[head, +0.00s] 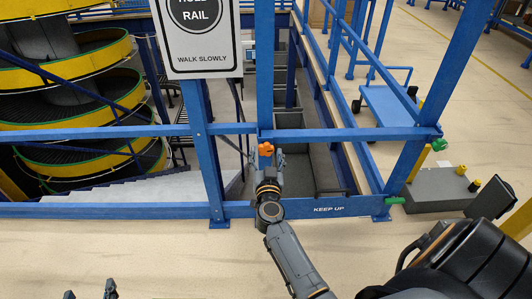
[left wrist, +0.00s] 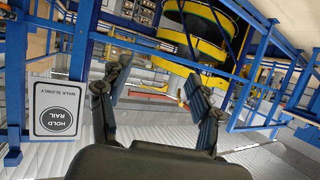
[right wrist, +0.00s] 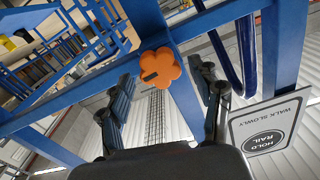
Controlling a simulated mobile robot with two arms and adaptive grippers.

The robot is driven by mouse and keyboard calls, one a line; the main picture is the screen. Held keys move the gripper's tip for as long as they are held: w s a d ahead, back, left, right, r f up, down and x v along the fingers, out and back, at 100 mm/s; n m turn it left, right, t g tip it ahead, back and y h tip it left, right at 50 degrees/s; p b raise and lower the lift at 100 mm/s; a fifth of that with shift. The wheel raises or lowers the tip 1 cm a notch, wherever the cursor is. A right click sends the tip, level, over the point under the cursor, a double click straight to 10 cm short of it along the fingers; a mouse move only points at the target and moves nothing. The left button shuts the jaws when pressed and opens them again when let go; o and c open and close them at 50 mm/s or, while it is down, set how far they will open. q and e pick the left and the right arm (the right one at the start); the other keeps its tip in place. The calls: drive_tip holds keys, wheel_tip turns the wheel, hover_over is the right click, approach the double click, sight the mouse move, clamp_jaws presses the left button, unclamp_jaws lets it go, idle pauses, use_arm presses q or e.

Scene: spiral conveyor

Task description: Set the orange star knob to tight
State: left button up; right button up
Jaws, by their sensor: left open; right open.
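The orange star knob (head: 266,149) sits on the blue railing post, just below the horizontal rail. In the right wrist view the knob (right wrist: 160,70) is a rounded, lobed orange shape with a dark slot mark on its left part. My right gripper (head: 266,160) is open, its fingers on either side of the knob; I cannot tell whether they touch it. The open fingers of my right gripper (right wrist: 165,88) also show in the right wrist view. My left gripper (head: 90,290) is open and empty at the bottom left, away from the knob. No tight marking is readable.
Blue posts and rails surround the knob. A white walk-slowly sign (head: 198,35) hangs above left. A green knob (head: 439,144) is on the right post. A spiral conveyor (head: 70,95) stands at left, a blue cart (head: 390,105) behind. Open floor lies in front.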

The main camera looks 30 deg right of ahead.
use_arm(q)
drive_tip(key=shift+w+d+r+t+h, duration=0.15)
drive_tip(key=shift+w+r+t, duration=0.15)
drive_tip(key=shift+r, duration=0.2)
drive_tip(key=shift+w+d+r+t+h, duration=0.15)
drive_tip(key=shift+r+t, duration=0.2)
drive_tip(key=shift+r, duration=0.2)
drive_tip(key=shift+w+d+r+t+h, duration=0.1)
drive_tip(key=shift+w+r+t, duration=0.2)
drive_tip(key=shift+r, duration=0.2)
use_arm(e)
drive_tip(key=shift+x, duration=1.2)
